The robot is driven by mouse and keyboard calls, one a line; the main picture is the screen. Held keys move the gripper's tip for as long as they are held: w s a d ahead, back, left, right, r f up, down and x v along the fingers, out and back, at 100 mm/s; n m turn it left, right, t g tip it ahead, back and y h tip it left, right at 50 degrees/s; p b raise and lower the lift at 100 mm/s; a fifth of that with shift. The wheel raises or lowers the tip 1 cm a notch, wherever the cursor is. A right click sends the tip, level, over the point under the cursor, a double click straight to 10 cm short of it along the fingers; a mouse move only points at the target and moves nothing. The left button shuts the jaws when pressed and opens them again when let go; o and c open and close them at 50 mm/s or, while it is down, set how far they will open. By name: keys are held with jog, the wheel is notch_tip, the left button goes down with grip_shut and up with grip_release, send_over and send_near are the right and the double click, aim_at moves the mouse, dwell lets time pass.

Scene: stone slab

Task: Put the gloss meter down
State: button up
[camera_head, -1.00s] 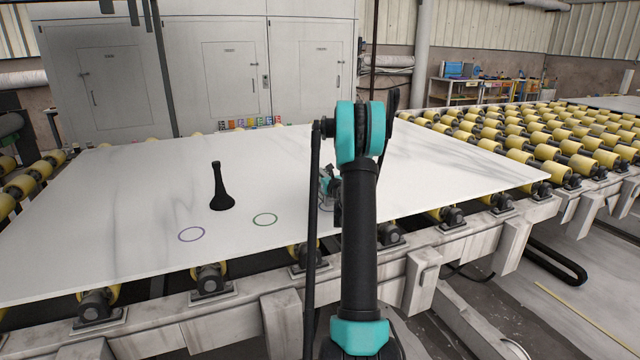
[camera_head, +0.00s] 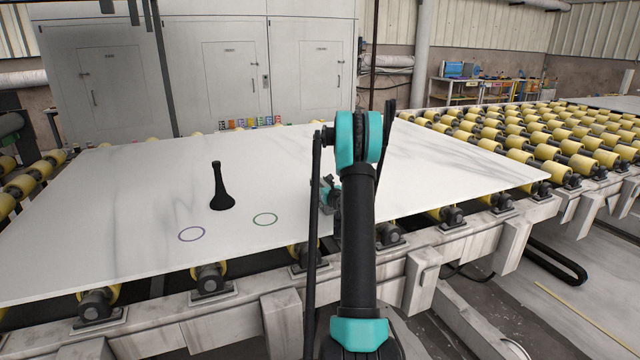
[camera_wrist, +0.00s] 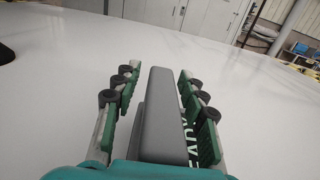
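In the wrist view a grey, block-shaped device, apparently the gloss meter (camera_wrist: 163,105), stands between the two fingers of my gripper (camera_wrist: 160,85). White lettering shows along its right side. A gap shows between the left finger and the device. The right finger is closer, and I cannot tell whether it touches. The fingers look open around the device. In the head view my gripper (camera_head: 327,190) is low over the pale slab (camera_head: 110,215), mostly hidden behind my arm. The device's underside and its contact with the slab are hidden.
A black flared object (camera_head: 219,190) stands upright on the slab. Yellow rollers (camera_head: 490,135) lie at the right. The slab's left part is clear.

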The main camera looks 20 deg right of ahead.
jog(key=s, duration=1.2)
jog(key=s+r+m+h, duration=0.4)
jog(key=r+m+h, duration=0.1)
jog(key=r+m, duration=0.5)
jog(key=s+a+m+g+h, duration=0.25)
jog(key=s+m, duration=0.45)
jog(key=m, duration=0.4)
jog(key=s+a+f+m+g+y, duration=0.2)
jog(key=s+a+f+m, duration=0.3)
jog(key=s, duration=0.5)
jog(key=s+a+f+m+g+y, duration=0.2)
jog(key=s+a+f+m+g, duration=0.3)
jog(key=s+a, duration=0.4)
jog(key=s+a+f+m+g+y, duration=0.3)
jog(key=s+a+f+m+g, duration=0.1)
jog(key=s, duration=0.6)
notch_tip(320, 180, down, 4)
jog(key=a+m, duration=0.1)
jog(key=a, duration=0.1)
jog(key=shift+s+a+r, duration=0.25)
jog(key=shift+s+a, duration=0.1)
jog(key=shift+a, duration=0.05)
